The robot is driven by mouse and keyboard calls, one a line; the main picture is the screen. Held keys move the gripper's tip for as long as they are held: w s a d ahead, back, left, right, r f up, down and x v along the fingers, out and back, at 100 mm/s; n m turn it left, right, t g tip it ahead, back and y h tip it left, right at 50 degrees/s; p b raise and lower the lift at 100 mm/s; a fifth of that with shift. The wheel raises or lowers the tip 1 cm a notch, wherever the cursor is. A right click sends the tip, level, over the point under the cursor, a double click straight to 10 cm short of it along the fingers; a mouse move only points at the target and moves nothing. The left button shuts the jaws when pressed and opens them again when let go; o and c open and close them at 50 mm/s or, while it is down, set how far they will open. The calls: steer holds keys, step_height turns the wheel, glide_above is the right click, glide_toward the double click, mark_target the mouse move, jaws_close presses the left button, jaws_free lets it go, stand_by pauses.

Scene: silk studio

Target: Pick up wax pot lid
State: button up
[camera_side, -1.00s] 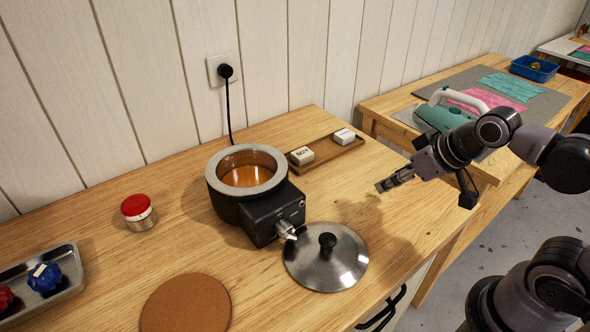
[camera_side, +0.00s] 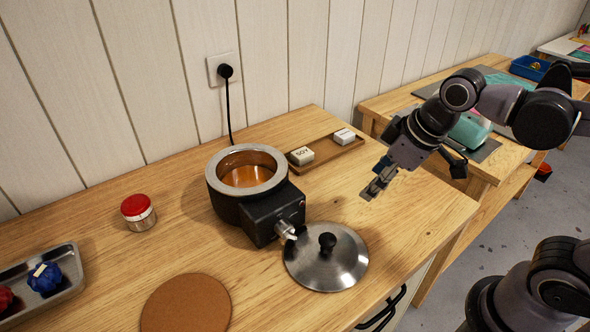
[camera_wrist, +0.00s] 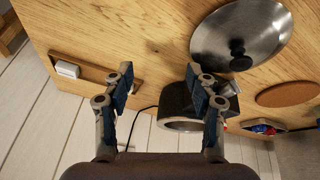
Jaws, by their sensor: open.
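The wax pot lid (camera_side: 309,268) is a round shiny metal disc with a black knob (camera_side: 327,242). It lies flat on the wooden worktop in front of the wax pot (camera_side: 240,196), knob up. In the wrist view the lid (camera_wrist: 268,32) is at the upper right, its knob facing the camera. The wax pot is dark with a wide grey rim and amber wax inside, and is partly hidden by my finger in the wrist view. My gripper (camera_side: 371,192) is open and empty, above the worktop to the right of the lid and higher than it. Its two fingers (camera_wrist: 159,78) are spread apart in the wrist view.
A wooden tray with two pale blocks (camera_side: 345,146) lies behind the pot. A red-topped timer (camera_side: 138,211), a cork mat (camera_side: 186,305) and a metal tray (camera_side: 66,257) are to the left. A black cord runs up the wall. Worktop right of the lid is clear.

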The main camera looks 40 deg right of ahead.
steer(key=a+r+n+g, duration=0.4)
steer(key=a+n+g, duration=0.1)
steer(key=a+n, duration=0.6)
glide_above(327, 238)
steer(key=shift+m+h, duration=0.3)
steer(key=shift+h, duration=0.1)
steer(key=shift+w+d+f, duration=0.1)
steer(key=shift+d+f, duration=0.05)
steer(key=shift+f, duration=1.35)
steer(key=shift+w+d+f, duration=0.1)
steer(key=shift+d+f, duration=0.05)
steer(key=shift+f, duration=1.35)
steer(key=f, duration=0.3)
steer(key=shift+s+a+f, duration=0.2)
steer(key=shift+s+a, duration=0.05)
steer(key=shift+a, duration=0.05)
steer(key=shift+f, duration=0.85)
steer(key=shift+c, duration=0.3)
jaws_close()
